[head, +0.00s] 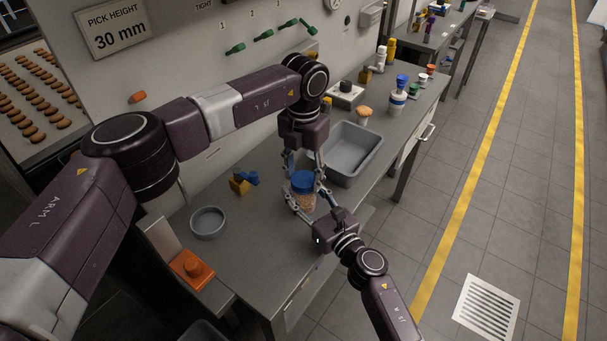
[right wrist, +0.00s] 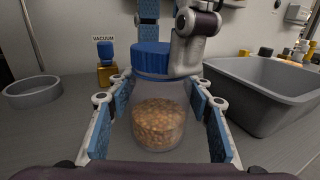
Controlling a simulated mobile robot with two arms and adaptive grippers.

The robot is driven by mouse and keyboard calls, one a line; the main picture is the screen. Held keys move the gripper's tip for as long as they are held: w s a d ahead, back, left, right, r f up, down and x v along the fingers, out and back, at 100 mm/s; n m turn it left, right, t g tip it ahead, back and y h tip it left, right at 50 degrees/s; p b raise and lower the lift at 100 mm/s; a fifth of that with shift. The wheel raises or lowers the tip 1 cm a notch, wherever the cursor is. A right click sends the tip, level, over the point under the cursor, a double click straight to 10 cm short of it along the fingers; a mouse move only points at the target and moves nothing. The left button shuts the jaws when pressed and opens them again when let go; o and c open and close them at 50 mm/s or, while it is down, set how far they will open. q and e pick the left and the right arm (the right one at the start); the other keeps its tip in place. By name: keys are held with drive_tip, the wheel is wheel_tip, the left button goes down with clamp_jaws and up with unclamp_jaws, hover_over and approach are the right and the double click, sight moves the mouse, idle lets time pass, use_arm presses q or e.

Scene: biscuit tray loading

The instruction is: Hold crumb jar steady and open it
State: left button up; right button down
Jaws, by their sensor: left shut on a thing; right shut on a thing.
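The crumb jar (head: 304,200) is clear with brown crumbs and a blue lid (head: 303,180). It stands upright on the grey bench. In the right wrist view the jar (right wrist: 158,125) is between the blue pads of my right gripper (right wrist: 160,125), which is shut on its body. My left gripper (head: 304,176) reaches down from above and is shut on the lid. Its finger also shows beside the lid (right wrist: 152,58) in the right wrist view. The lid sits on the jar; whether it has turned cannot be told.
A grey bin (head: 333,172) stands right behind the jar. A round grey bowl (head: 208,234) and a yellow-and-blue item (head: 240,184) are on the bench (head: 262,235) to the left. An orange block (head: 192,270) sits at the near left end.

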use_arm(q)
drive_tip(key=n, duration=0.5)
drive_tip(key=shift+n, duration=0.4)
use_arm(e)
drive_tip(key=shift+a, duration=0.15)
use_arm(q)
drive_tip(key=n, duration=0.5)
drive_tip(key=shift+r, duration=0.1)
drive_tip(key=n, duration=0.5)
drive_tip(key=shift+a+n, duration=0.1)
drive_tip(key=shift+n, duration=0.2)
drive_tip(key=n, duration=0.5)
drive_tip(key=shift+n, duration=0.4)
drive_tip(key=shift+r, duration=0.15)
drive_tip(key=shift+r, duration=0.95)
